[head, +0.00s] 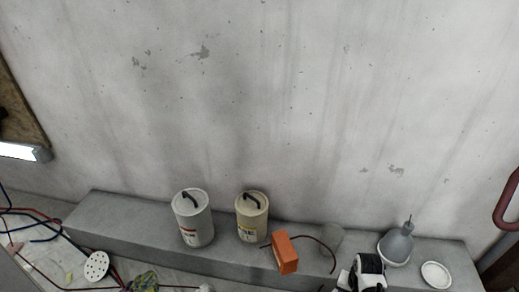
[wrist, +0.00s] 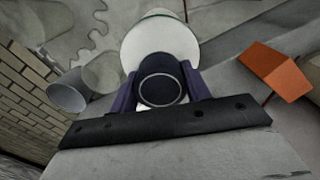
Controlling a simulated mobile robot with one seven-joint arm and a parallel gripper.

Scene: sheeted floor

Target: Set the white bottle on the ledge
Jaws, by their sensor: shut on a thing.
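The white bottle (wrist: 160,38) shows in the wrist view with its dark round cap (wrist: 160,78) toward the camera. My gripper (wrist: 161,88) is shut on it, with a purple finger on each side of the cap end. The bottle's far end is hidden. In the head view my gripper (head: 369,272) is a white and black shape at the bottom edge, in front of the ledge. I cannot clearly make out the bottle there. The grey concrete ledge (head: 120,218) runs along the foot of the wall.
On the ledge stand a white canister (head: 194,221), a cream canister (head: 252,219), an orange box (head: 286,253), a grey cup (head: 332,237), a grey lamp (head: 397,243) and a white dish (head: 436,275). The ledge's left end is clear. Cables (head: 45,232) lie at left.

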